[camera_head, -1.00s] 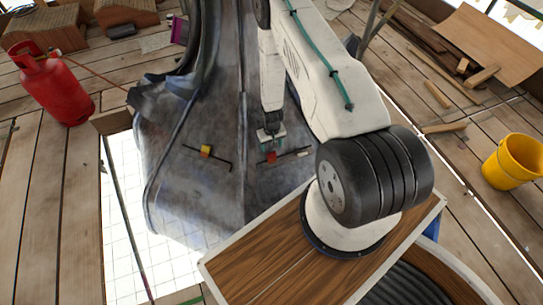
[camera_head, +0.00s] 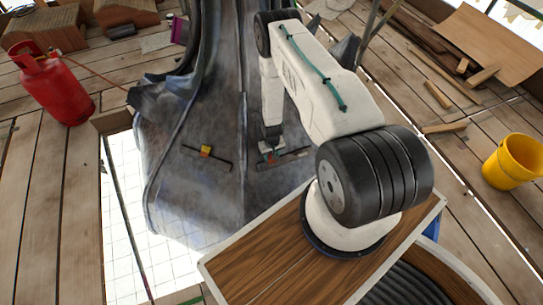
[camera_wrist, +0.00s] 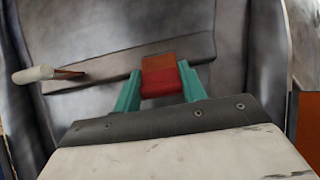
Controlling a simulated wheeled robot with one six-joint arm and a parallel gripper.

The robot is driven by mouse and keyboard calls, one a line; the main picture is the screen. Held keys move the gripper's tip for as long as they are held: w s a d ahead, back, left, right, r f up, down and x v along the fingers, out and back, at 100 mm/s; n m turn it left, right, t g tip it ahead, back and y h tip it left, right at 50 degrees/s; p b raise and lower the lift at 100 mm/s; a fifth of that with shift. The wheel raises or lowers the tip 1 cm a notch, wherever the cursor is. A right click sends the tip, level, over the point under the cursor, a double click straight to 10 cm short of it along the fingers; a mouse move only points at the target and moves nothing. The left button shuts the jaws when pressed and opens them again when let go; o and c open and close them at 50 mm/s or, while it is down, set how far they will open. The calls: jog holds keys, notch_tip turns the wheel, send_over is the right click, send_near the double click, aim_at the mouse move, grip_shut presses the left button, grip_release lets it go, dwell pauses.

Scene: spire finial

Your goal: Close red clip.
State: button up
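The red clip (camera_wrist: 163,84) sits between the two green fingers of my gripper (camera_wrist: 160,82) in the wrist view, with a finger close against each side. Its upper face looks orange and its lower face deeper red. It lies at a grey flat bar (camera_wrist: 95,70) on the grey sheet surface. In the head view my gripper (camera_head: 268,151) is down at the red clip (camera_head: 271,158), which it partly covers. The fingers appear shut on the clip. I cannot tell whether the clip itself is open or closed.
A yellow clip (camera_head: 206,151) sits on another dark bar to the left. A pale rod end (camera_wrist: 33,74) sticks out at left in the wrist view. A red gas cylinder (camera_head: 62,88) stands far left and a yellow bucket (camera_head: 512,162) far right, both clear of my arm.

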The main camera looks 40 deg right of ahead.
jog(key=c, duration=0.4)
jog(key=shift+o, duration=0.2)
jog(key=shift+w+f+g, duration=0.1)
jog(key=shift+w+g, duration=0.2)
jog(key=shift+g, duration=0.2)
jog(key=shift+w+d+f+g+y, duration=0.1)
jog(key=shift+w+f+g+y, duration=0.2)
jog(key=shift+g, duration=0.6)
jog(key=shift+w+d+f+g+y, duration=0.1)
jog(key=shift+w+g+y, duration=0.25)
jog(key=shift+g, duration=0.55)
jog(key=o, duration=1)
jog(key=shift+r, duration=0.15)
jog(key=v, duration=0.7)
jog(key=shift+w+r, duration=0.15)
jog(key=shift+r, duration=0.15)
